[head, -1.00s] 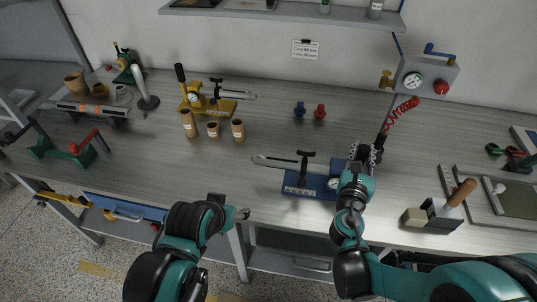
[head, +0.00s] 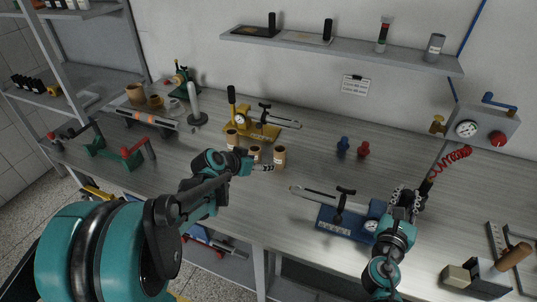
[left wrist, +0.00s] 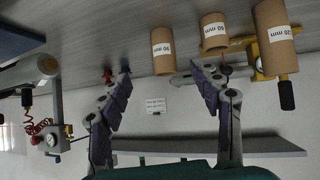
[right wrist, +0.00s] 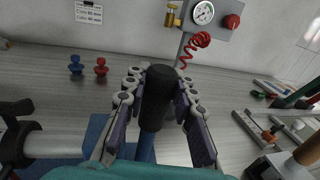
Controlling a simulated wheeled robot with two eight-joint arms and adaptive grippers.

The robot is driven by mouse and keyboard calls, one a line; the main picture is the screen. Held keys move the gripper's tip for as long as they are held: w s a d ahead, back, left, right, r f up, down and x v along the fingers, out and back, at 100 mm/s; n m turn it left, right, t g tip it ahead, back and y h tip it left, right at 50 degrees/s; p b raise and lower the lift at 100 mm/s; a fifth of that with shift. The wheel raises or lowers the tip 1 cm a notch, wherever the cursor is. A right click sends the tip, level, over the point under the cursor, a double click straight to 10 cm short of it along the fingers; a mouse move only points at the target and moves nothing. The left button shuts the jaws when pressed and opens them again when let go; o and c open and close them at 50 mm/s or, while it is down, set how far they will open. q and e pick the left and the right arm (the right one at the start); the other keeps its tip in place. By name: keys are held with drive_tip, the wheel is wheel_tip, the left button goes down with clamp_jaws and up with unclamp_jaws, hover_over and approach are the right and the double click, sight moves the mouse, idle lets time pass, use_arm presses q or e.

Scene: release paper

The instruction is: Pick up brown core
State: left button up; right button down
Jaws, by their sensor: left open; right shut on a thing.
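Three brown cores with white labels stand in front of the yellow fixture (head: 262,132): a left one (head: 232,138), a short middle one (head: 254,153) and a right one (head: 279,157). The left wrist view is upside down and shows these as a tall core (left wrist: 278,40), a short core (left wrist: 213,31) and another core (left wrist: 164,52). My left gripper (head: 268,168) is open and empty, low beside the middle and right cores; its fingers (left wrist: 158,72) also show in the left wrist view. My right gripper (right wrist: 155,95) is shut on a black handle (right wrist: 157,85) at the blue fixture (head: 338,220).
A rack (head: 143,117) at the left holds more brown cores (head: 135,93) and a white cup. A blue peg (head: 343,146) and a red peg (head: 363,149) stand mid-table. A gauge box (head: 480,130) with a red hose is at the right. A shelf (head: 340,52) hangs behind.

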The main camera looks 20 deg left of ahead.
use_arm(q)
drive_tip(key=t, duration=0.2)
approach(260, 149)
drive_tip(key=shift+w+a+f, duration=0.7)
drive_tip(key=shift+a+f, duration=0.15)
drive_tip(key=shift+f, duration=0.1)
drive_tip(key=shift+w+a+f, duration=0.15)
drive_tip(key=shift+w+f, duration=0.05)
drive_tip(key=shift+w, duration=0.1)
drive_tip(key=x, duration=0.6)
drive_tip(key=shift+x, duration=2.8)
drive_tip(key=shift+s+f, duration=0.1)
drive_tip(key=shift+s, duration=0.05)
drive_tip(key=c, duration=1.2)
drive_tip(key=shift+c, duration=0.2)
